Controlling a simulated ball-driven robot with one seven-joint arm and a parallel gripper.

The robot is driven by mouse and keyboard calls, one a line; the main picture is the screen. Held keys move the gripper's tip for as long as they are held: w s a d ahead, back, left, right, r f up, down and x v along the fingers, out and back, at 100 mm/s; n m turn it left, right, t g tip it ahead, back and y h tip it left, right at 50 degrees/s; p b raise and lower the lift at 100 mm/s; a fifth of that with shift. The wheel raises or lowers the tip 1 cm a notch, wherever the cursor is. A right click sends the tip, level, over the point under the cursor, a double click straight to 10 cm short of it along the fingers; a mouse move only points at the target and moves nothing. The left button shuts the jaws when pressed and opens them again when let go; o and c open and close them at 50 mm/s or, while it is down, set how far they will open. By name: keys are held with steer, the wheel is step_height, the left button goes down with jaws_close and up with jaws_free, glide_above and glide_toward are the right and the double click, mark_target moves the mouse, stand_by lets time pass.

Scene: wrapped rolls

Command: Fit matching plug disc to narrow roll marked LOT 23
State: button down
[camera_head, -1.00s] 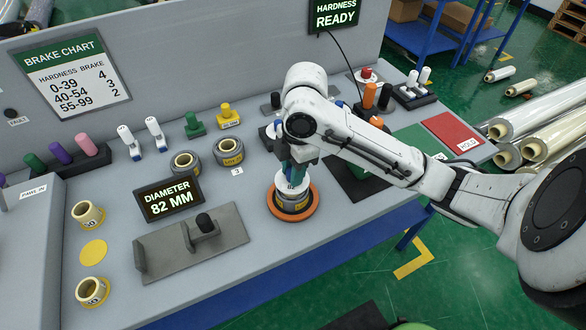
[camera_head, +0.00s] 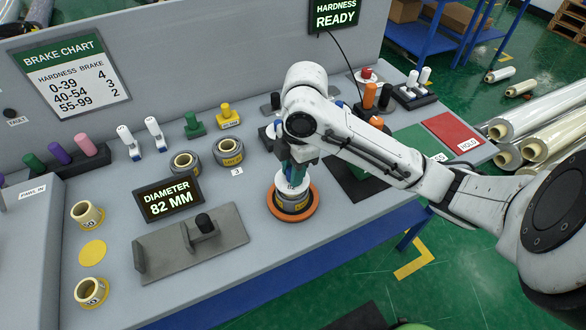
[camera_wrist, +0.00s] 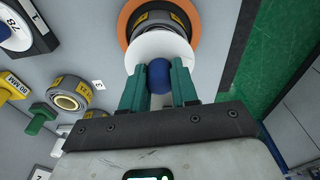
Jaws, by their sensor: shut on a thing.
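My gripper (camera_head: 291,172) points down with its green fingers shut on the blue knob (camera_wrist: 159,76) of a white plug disc (camera_head: 290,189). The disc also shows in the wrist view (camera_wrist: 145,48). It lies at the top of a narrow grey roll (camera_head: 293,203) with a yellow label; the lettering is too small to read. I cannot tell whether the disc is seated in the roll. The roll stands in an orange ring (camera_head: 312,207). Two more grey rolls with yellow labels, one left (camera_head: 186,165) and one right (camera_head: 229,151), stand behind to the left.
A grey fixture (camera_head: 160,255) and a display reading 82 MM (camera_head: 170,200) are left of the ring. A yellow-handled tool (camera_head: 227,115) stands behind the rolls. A dark pad (camera_head: 365,185) and a red pad (camera_head: 453,132) are to the right. The table's front edge is near.

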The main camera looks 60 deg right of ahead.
steer(key=shift+f+b, duration=1.45)
steer(key=shift+b, duration=0.1)
steer(key=c, duration=0.8)
jaws_free()
steer(key=r, duration=0.3)
steer(key=r+p, duration=0.1)
steer(key=r, duration=0.3)
steer(key=d+r+p, duration=0.1)
steer(key=r, duration=0.2)
steer(key=shift+s+r, duration=0.3)
steer(key=shift+r, duration=0.1)
